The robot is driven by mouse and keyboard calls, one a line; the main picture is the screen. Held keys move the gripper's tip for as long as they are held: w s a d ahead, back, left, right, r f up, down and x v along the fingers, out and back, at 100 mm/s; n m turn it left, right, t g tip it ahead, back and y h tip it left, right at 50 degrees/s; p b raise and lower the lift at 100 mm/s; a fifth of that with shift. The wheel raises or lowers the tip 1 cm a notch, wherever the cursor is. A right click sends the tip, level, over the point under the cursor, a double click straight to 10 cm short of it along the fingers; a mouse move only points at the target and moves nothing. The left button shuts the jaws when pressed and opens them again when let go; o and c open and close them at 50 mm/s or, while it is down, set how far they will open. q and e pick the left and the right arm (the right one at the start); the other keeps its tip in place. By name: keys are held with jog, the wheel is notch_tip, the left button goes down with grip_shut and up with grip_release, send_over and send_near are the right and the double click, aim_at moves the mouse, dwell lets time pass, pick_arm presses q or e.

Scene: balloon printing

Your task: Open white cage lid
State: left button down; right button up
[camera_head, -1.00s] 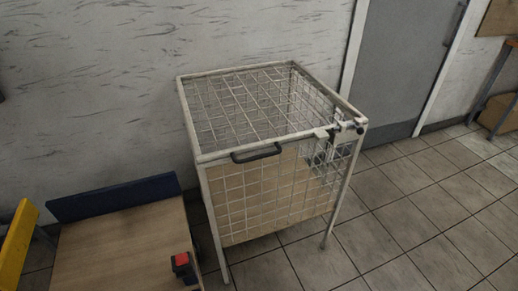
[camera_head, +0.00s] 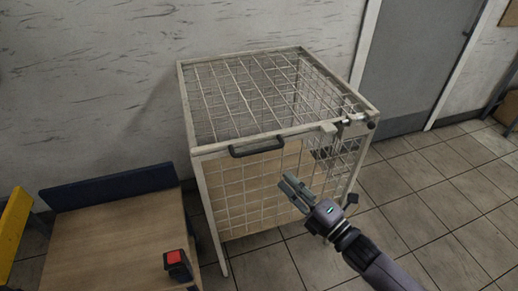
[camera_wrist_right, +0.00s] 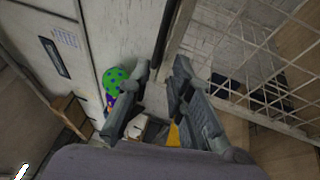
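The white wire cage (camera_head: 203,200) stands against the wall with its mesh lid (camera_head: 235,95) lying flat and closed on top. A dark handle (camera_head: 257,147) sits on the lid's front edge. A metal latch (camera_head: 350,120) is at the front right corner. My right gripper (camera_head: 286,181) is in front of the cage's front face, below the lid edge and right of the handle. Its fingers are apart and empty; in the right wrist view the gap between them (camera_wrist_right: 162,68) shows, with cage mesh (camera_wrist_right: 245,55) to the right. My left gripper is not in view.
A wooden surface (camera_head: 120,240) with a dark blue back and a red button box (camera_head: 177,264) stands at lower left. A grey door (camera_head: 415,60) is behind right. Tiled floor (camera_head: 440,190) is open right of the cage. A green spotted ball (camera_wrist_right: 116,79) shows in the wrist view.

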aim_at(259, 151)
jog(key=p+x, duration=0.1)
jog(key=x, duration=1.1)
jog(key=shift+w+a, duration=0.2)
jog(key=shift+w, duration=0.1)
jog(key=shift+c, duration=0.4)
grip_shut()
